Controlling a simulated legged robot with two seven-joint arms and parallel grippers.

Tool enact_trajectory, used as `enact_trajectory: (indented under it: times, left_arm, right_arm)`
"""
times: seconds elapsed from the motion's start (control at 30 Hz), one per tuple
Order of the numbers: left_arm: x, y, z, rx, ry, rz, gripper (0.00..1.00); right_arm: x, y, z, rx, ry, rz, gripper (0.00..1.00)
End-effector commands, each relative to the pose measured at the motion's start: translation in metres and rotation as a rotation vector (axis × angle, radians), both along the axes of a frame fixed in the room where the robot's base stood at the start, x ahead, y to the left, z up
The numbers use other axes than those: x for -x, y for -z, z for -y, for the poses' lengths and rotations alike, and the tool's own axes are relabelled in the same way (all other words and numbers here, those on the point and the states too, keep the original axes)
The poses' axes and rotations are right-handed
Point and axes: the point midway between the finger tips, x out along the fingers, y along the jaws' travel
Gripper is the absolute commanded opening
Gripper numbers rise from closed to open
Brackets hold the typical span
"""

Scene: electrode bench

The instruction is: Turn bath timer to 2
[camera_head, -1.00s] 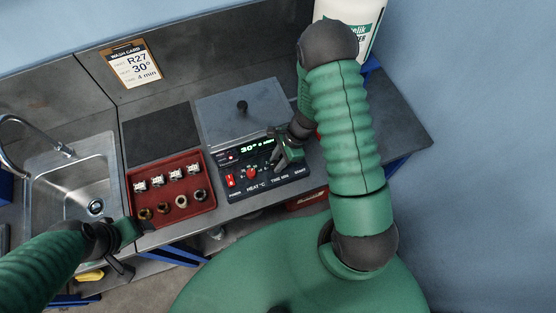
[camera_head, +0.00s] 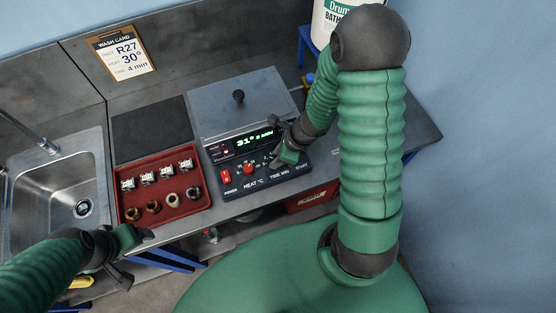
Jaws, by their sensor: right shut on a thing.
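The bath control panel (camera_head: 256,187) sits at the front of the wash bath. Its green display (camera_head: 254,138) appears to read 31° and 2 MIN. My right gripper (camera_head: 277,163) is at the TIME MIN position and is shut on the timer knob, which is mostly hidden behind the fingers. The red heat knob (camera_head: 248,169) is just left of the gripper. The red power switch (camera_head: 225,177) is further left. My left gripper (camera_head: 137,256) is open and empty, in front of the red tray.
The red tray (camera_head: 132,215) holds several metal parts. A sink (camera_head: 55,185) is at the left. The bath's grey lid (camera_head: 215,103) has a black knob. A wash card (camera_head: 122,53) reads R27, 30°, 4 min. A white drum (camera_head: 335,22) stands at the back right.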

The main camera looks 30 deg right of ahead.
Motion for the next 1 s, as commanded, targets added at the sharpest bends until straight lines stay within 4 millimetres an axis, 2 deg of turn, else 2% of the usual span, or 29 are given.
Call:
enact_trajectory:
  times: [0.03,0.23,0.77,0.8,0.93,1.0]
  left_arm:
    - [0.000,0.008,0.000,0.000,0.000,0.000,0.78]
    - [0.000,0.017,0.000,0.000,0.000,0.000,0.78]
    - [0.000,0.019,0.000,0.000,0.000,0.000,0.78]
    - [0.000,0.019,0.000,0.000,0.000,0.000,0.78]
    - [0.000,0.019,0.000,0.000,0.000,0.000,0.78]
    - [0.000,0.019,0.000,0.000,0.000,0.000,0.78]
  right_arm:
    - [-0.003,0.002,-0.003,-0.005,0.020,0.009,0.00]
    - [-0.003,0.000,-0.002,-0.005,0.096,0.008,0.00]
    - [-0.004,-0.003,-0.001,-0.005,0.131,0.009,0.00]
    - [-0.004,-0.003,-0.001,-0.005,0.130,0.009,0.30]
    - [-0.003,-0.002,-0.001,-0.003,0.131,0.007,0.47]
    - [-0.002,-0.002,0.000,-0.003,0.132,0.005,0.50]
